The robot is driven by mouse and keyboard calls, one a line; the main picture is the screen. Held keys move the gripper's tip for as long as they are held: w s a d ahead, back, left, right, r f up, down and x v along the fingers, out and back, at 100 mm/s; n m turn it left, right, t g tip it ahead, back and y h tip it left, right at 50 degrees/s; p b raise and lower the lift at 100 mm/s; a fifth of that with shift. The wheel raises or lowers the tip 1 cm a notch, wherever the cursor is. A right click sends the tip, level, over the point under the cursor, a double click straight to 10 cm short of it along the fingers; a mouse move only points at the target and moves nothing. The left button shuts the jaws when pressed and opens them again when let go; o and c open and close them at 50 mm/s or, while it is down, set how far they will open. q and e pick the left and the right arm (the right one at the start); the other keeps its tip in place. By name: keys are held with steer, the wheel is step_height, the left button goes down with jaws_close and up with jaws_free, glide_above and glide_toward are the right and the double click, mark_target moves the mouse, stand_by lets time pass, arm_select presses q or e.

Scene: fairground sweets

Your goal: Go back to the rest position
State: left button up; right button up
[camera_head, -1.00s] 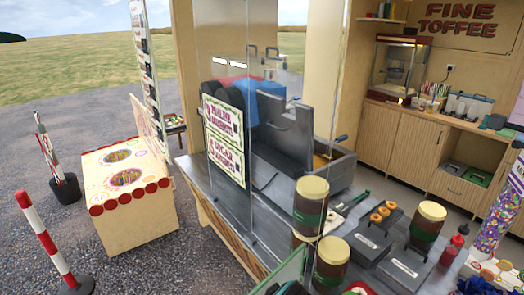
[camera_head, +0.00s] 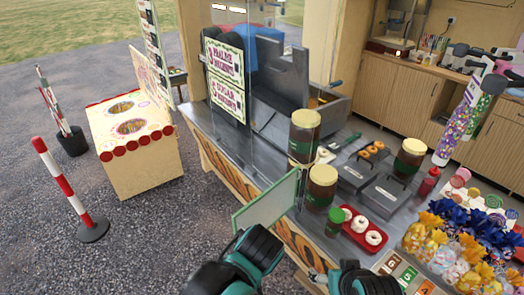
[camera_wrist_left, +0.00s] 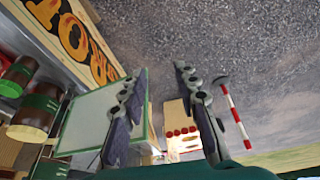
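In the head view, dark and teal parts of my arms (camera_head: 250,252) show at the bottom edge, in front of the stall counter. No fingers can be clearly made out there. In the left wrist view my left gripper (camera_wrist_left: 160,72) has its two grey jointed fingers spread apart, with nothing held between them. Gravel and the counter front are behind them. My right gripper cannot be made out in either view.
The counter (camera_head: 225,135) holds brown jars (camera_head: 304,137), a red tray (camera_head: 352,236) of doughnuts and wrapped sweets (camera_head: 450,255). A green-framed panel (camera_head: 266,207) stands at its near edge, close to my arm. Left are a game box (camera_head: 145,165), a striped post (camera_head: 62,185) and open gravel.

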arm_select(q)
steer(key=a+f+m+t+h+b, duration=0.1)
steer(key=a+f+m+t+b, duration=0.1)
steer(key=a, duration=0.4)
steer(key=a+f+m+t+h+b, duration=0.1)
steer(key=a+f+m+b, duration=0.1)
steer(key=a+m, duration=0.2)
steer(key=a, duration=0.3)
steer(key=shift+s+f+m+t+b, duration=0.3)
steer(key=shift+f+t+b, duration=0.05)
steer(key=shift+f+t, duration=0.05)
arm_select(e)
steer(key=f, duration=0.5)
steer(key=shift+s, duration=0.3)
